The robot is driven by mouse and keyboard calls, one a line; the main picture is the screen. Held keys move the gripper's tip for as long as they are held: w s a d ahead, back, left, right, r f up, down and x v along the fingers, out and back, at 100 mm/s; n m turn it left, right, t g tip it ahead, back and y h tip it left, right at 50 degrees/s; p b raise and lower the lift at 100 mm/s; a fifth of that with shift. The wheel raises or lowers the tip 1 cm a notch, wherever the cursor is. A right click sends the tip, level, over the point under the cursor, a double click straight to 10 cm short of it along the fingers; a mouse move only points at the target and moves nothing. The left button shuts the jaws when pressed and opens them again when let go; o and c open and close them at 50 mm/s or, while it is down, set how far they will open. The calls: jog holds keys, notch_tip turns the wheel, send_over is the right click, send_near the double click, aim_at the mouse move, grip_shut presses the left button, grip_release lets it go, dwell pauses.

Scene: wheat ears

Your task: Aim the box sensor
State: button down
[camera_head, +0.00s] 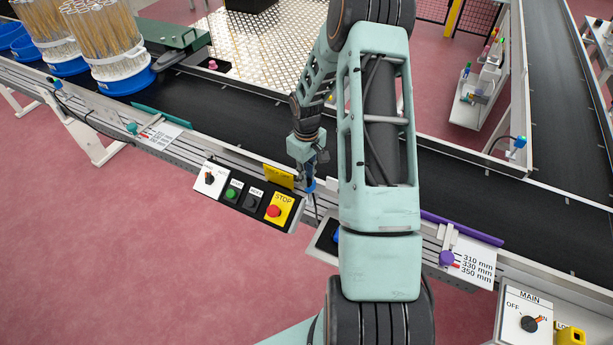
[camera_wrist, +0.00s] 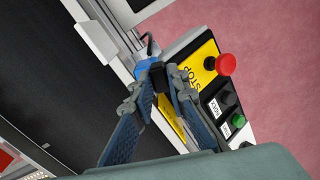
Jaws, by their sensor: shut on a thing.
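The box sensor (camera_wrist: 178,76) is a small blue unit at the conveyor's near rail, with a dark cable rising from it in the wrist view. It also shows in the head view as a bit of blue (camera_head: 310,186), mostly hidden by my gripper. My gripper (camera_head: 309,178) points down over the rail, just right of the button panel. In the wrist view my gripper (camera_wrist: 160,76) has its fingertips close together around a small black part at the sensor. I cannot tell the sensor's exact aim.
The button panel (camera_head: 245,197) with a red stop button is close on the left. A black conveyor belt (camera_head: 260,125) runs behind the rail. A purple knob (camera_head: 446,258) with a millimetre scale is at the right. Blue tubs of wheat ears (camera_head: 124,79) stand at the far left.

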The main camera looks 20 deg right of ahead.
aim_at(308, 179)
jog(key=shift+s+d+n+b, duration=0.15)
jog(key=shift+n+b, duration=0.3)
jog(key=shift+n, duration=1.15)
jog(key=c, duration=1.9)
grip_release()
notch_tip(308, 179, up, 12)
jog(key=shift+r, duration=0.1)
